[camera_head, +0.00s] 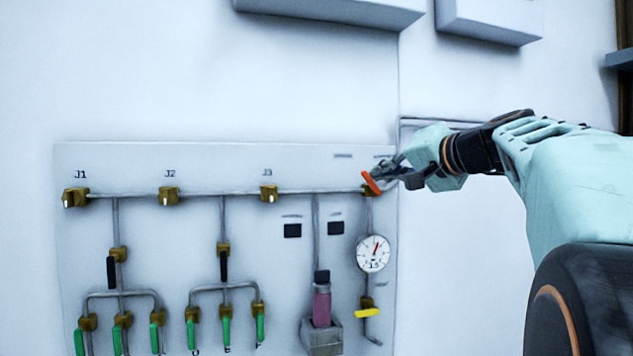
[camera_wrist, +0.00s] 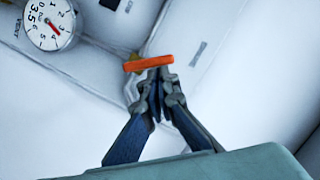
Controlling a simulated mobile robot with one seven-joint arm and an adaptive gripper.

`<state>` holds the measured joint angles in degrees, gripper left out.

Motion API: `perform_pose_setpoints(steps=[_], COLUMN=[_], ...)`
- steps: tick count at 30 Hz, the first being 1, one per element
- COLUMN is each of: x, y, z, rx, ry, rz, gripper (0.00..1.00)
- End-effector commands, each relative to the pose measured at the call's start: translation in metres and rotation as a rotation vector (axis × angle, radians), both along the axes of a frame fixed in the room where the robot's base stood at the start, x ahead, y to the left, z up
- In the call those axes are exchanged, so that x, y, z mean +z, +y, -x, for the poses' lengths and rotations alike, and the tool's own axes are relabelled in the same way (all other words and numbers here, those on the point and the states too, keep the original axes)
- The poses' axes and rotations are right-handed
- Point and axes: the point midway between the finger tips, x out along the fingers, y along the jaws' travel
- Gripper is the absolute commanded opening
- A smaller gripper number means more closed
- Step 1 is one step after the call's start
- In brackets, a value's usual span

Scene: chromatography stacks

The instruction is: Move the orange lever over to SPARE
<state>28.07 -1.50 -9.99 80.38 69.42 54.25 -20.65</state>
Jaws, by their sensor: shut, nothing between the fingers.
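The orange lever (camera_head: 371,183) sits on a brass valve at the upper right of the white panel (camera_head: 200,160). In the head view it is tilted, its upper end to the left. My gripper (camera_head: 385,178) is shut and empty, its fingertips right at the lever from the right side. In the wrist view the orange lever (camera_wrist: 149,63) lies across just beyond the shut fingertips (camera_wrist: 158,76); whether they touch it I cannot tell. The brass valve body is partly hidden behind the lever. Small labels above the valve are too blurred to read.
A pressure gauge (camera_head: 373,253) hangs below the valve, with a yellow lever (camera_head: 367,313) beneath it. A pink cylinder (camera_head: 322,305) stands to the left in a grey holder. Brass valves with green levers (camera_head: 227,330) line the lower left. Grey boxes (camera_head: 330,12) project from the wall above.

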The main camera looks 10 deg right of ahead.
Motion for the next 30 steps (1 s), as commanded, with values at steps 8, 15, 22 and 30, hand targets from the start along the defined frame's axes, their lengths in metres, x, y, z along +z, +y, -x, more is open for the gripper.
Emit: perform_pose_setpoints(steps=[8,15,22,30], x=[-0.0010,-0.0004,-0.0003,0.0038], y=[0.0034,0.0041,0.0040,0.0049], z=[0.0001,0.0000,0.0001,-0.0007], rx=[0.000,0.000,0.000,0.000], ry=[-0.002,-0.003,-0.004,-0.003], rz=[0.080,0.093,0.093,0.092], gripper=[0.00,0.00,0.00,0.00])
